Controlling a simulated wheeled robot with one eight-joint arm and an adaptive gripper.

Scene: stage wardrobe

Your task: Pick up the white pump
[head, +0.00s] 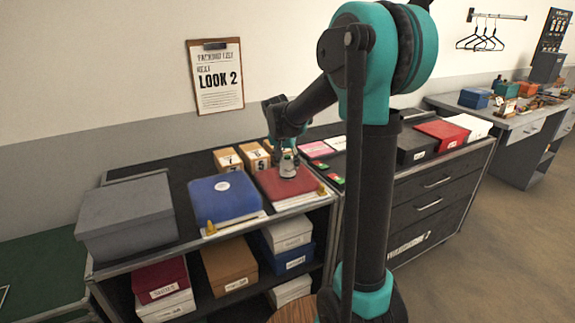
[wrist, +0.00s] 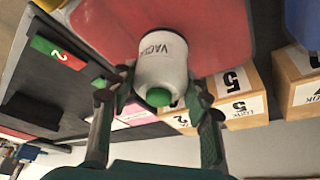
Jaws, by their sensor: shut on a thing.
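The white pump (wrist: 163,65) is a rounded white cylinder with a green end and dark lettering starting "VACU". My gripper (wrist: 160,88) has one finger on each side of it and is shut on it in the wrist view. In the head view the white pump (head: 287,168) shows small, below my gripper (head: 285,155), over the red box lid (head: 300,187). I cannot tell whether its far end touches the lid. My arm column hides part of the counter to the right.
A blue box (head: 222,196) and a grey box (head: 128,215) stand to the left on the shelf top. Numbered wooden blocks (head: 228,160) stand close behind the pump. Pink and white cards (head: 315,150) lie to the right. Boxes fill the lower shelves.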

